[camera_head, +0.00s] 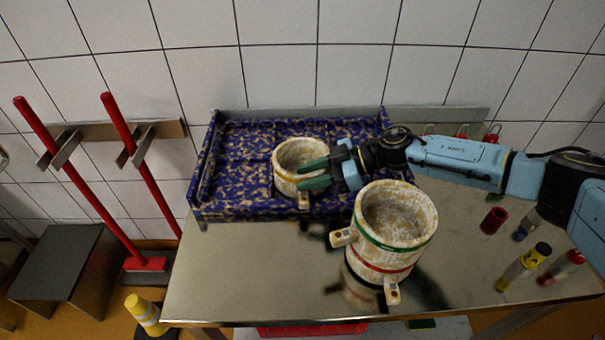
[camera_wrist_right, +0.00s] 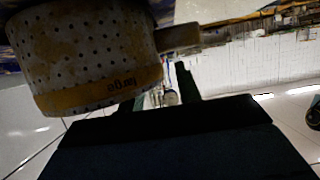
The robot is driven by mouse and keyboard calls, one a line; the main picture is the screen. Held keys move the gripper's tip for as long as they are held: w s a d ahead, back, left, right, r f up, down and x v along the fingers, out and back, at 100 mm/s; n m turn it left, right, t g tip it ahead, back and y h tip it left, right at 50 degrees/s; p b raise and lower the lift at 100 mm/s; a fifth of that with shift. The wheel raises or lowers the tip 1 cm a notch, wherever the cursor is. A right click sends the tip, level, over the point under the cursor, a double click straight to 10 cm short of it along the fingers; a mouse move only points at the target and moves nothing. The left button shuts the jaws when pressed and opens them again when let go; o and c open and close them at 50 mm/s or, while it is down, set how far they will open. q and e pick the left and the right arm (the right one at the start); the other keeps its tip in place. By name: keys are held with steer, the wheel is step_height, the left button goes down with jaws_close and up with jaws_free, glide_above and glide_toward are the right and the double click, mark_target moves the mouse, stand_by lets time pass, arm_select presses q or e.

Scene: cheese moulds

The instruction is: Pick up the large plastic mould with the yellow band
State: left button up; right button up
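The mould with the yellow band (camera_wrist_right: 95,98) is a pale, speckled round cup with rows of small holes; it fills the upper left of the wrist view, band towards the bottom. In the head view this mould (camera_head: 287,182) stands in the blue-and-tan patterned tray (camera_head: 235,208), with a handle towards the front. My right gripper (camera_head: 305,175) is at the mould's right side, its green fingers apart and reaching across its front. In the wrist view nothing shows between the fingers (camera_wrist_right: 160,90), and the handle (camera_wrist_right: 178,38) lies beyond them. My left gripper is not in view.
A mould with a green band (camera_head: 400,215) sits on one with a red band (camera_head: 375,268), in front of my right gripper. The table's front left is clear.

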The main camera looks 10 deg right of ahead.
jaws_close()
steer(key=shift+r, duration=0.1)
stand_by(0.4)
step_height(320, 180, up, 10)
steer(key=p, duration=0.2)
